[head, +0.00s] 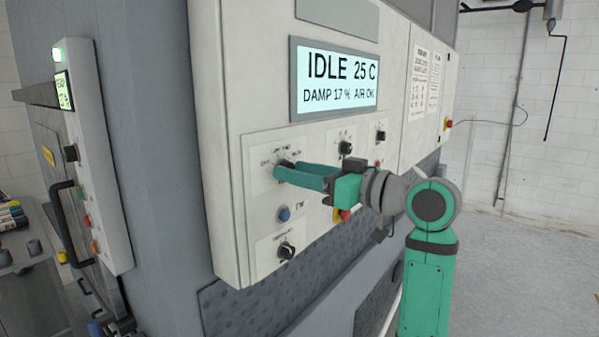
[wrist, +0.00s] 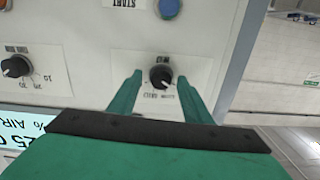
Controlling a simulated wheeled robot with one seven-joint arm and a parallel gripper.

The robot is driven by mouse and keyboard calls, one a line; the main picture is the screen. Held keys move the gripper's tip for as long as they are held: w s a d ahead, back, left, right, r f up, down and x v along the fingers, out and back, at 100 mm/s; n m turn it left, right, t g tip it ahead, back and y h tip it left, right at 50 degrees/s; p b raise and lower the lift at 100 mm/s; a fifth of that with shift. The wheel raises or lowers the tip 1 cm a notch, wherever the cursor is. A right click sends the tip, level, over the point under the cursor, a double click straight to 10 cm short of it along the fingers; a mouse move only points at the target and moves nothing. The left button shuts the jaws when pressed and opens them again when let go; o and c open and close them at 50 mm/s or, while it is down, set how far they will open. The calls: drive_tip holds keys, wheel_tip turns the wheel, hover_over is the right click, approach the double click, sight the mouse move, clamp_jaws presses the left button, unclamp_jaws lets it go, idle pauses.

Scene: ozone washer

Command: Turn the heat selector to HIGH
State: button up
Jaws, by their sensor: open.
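The black selector knob (wrist: 161,77) at the panel's upper left shows between my fingers in the wrist view, which is upside down. Tiny position words line its plate and seem to include OFF and LOW; I cannot read them all. In the head view the knob (head: 286,164) is mostly hidden by my fingers. I cannot tell for sure where its pointer stands. My gripper (wrist: 160,88) is open, with one finger on each side of the knob and small gaps showing. In the head view my gripper (head: 281,170) reaches the panel from the right.
The display (head: 336,80) above reads IDLE 25 C. Other knobs (head: 345,147) (head: 286,250) sit to the right and below. A blue button (head: 284,213) is below the selector, and a red button (head: 345,215) is below my gripper. Open floor lies to the right.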

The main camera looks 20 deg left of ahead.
drive_tip(key=shift+a, duration=0.45)
drive_tip(key=shift+s, duration=0.1)
drive_tip(key=shift+d, duration=0.1)
drive_tip(key=c, duration=1.1)
drive_tip(key=shift+o, duration=0.2)
